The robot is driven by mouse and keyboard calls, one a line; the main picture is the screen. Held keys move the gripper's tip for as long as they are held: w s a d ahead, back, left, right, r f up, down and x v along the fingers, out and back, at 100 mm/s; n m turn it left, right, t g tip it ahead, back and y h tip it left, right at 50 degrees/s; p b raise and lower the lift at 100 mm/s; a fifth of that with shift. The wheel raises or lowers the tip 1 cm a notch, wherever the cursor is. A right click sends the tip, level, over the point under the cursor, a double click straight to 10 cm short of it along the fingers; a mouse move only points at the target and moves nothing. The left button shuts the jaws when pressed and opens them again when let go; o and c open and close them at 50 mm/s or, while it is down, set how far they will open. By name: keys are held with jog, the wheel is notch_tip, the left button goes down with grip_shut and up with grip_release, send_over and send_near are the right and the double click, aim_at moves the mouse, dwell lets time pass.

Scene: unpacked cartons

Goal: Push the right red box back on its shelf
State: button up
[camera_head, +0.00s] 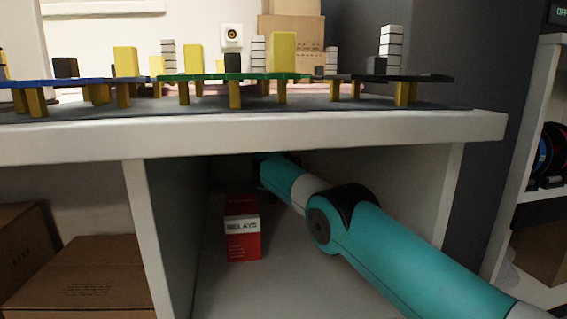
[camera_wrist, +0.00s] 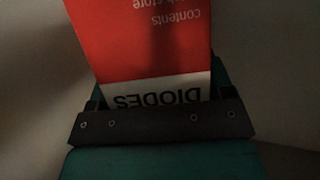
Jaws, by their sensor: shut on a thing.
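A red box with a white band reading RELAYS (camera_head: 242,240) stands upright in the shelf compartment, left of my arm, in the head view. A second red box, with a white band reading DIODES (camera_wrist: 125,45), fills the middle of the wrist view, its lettering upside down. My gripper (camera_wrist: 160,97) is shut on the DIODES box, with a finger at each side of it. In the head view my arm reaches into the compartment and its end is dark and partly hidden. I cannot make out the DIODES box there.
The white shelf compartment has a left wall (camera_head: 150,230) and a worktop edge (camera_head: 300,131) close above my arm. Circuit boards with yellow and black parts stand on the worktop. Brown cartons (camera_head: 85,275) sit in the left compartment. Floor beside the RELAYS box looks clear.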

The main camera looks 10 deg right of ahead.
jog(key=shift+a, duration=0.1)
jog(key=o, duration=1)
jog(key=shift+a, duration=0.1)
jog(key=shift+o, duration=0.2)
jog(key=shift+b, duration=0.35)
jog(key=shift+s+a+b, duration=0.2)
jog(key=shift+s+b, duration=0.15)
jog(key=shift+b, duration=0.8)
jog(key=b, duration=0.1)
jog(key=s+b, duration=0.1)
jog(key=b, duration=0.1)
jog(key=shift+s+a, duration=0.15)
jog(key=shift+a, duration=0.1)
jog(key=shift+r+b+v, duration=0.2)
jog(key=shift+b+v, duration=0.9)
jog(key=shift+v, duration=0.25)
jog(key=shift+r+b+v, duration=0.15)
jog(key=shift+b+v, duration=0.95)
jog(key=shift+v, duration=0.3)
